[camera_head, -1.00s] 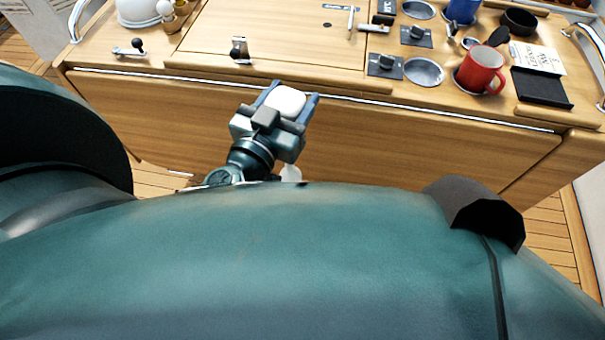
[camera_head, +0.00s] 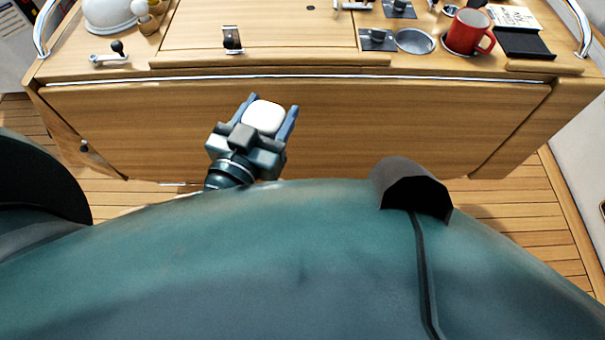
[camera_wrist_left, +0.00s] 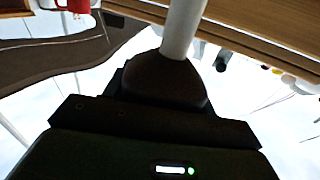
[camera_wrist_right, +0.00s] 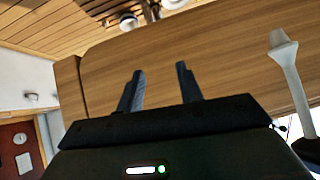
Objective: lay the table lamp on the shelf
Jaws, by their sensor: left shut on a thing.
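My left gripper (camera_head: 265,117) is shut on the white table lamp (camera_head: 264,116), in front of the wooden counter's front panel. In the head view, only a white rounded end of the lamp shows between the blue fingers. In the left wrist view, its white stem (camera_wrist_left: 183,28) rises from the dark gripper. The right wrist view shows the lamp's stem and flared white end (camera_wrist_right: 283,48) at the right. My right gripper (camera_wrist_right: 160,85) is open and empty, its two fingers against a view of wooden panel. I cannot pick out the shelf with certainty.

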